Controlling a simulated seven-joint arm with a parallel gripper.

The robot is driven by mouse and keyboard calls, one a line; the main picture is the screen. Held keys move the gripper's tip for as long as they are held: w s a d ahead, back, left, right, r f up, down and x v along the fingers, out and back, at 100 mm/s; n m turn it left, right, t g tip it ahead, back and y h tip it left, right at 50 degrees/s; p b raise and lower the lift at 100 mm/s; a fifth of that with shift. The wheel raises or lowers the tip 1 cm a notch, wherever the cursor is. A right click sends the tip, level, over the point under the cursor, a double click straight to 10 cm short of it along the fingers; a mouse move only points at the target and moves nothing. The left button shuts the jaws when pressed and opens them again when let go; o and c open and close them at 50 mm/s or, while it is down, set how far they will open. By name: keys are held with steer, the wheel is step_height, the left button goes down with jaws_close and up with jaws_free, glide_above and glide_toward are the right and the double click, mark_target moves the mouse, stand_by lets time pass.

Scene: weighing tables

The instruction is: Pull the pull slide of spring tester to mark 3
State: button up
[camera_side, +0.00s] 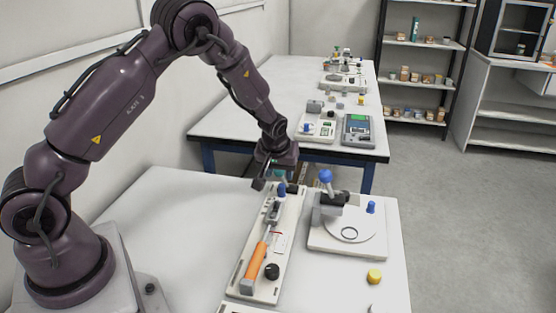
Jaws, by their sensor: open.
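The spring tester (248,270) is a long pale board on the near table, with an orange cylinder (256,266) lying along it. A thin rod runs from the cylinder to a grey bracket-like part (273,211), apparently the pull slide. A blue knob (282,189) stands near the board's far end. A small label with red marking (280,242) lies beside the rod; its marks are too small to read. My gripper (275,184) is open, pointing down at the board's far end, close to the blue knob. I cannot tell whether it touches the knob.
A black knob (272,271) stands on the board's near part. To the right is a pale device with a round plate (356,237), a blue-ball lever (326,177) and a blue peg (371,207). A yellow knob (374,276) sits nearer. The table's left side is clear.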

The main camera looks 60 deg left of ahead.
steer(key=v, duration=0.5)
steer(key=shift+r, duration=0.1)
steer(key=s+d+r+m+t+h, duration=0.1)
steer(key=s+d+r+m, duration=0.3)
steer(key=s+r, duration=0.6)
steer(key=s+d+r+m+t+h, duration=0.1)
steer(key=s+d+r+m+h, duration=0.1)
steer(key=s+d+r+m, duration=0.3)
steer(key=s+d+r, duration=0.4)
steer(key=s+r, duration=0.1)
steer(key=s, duration=0.5)
steer(key=shift+s, duration=0.2)
steer(key=shift+d+r, duration=0.1)
stand_by(0.3)
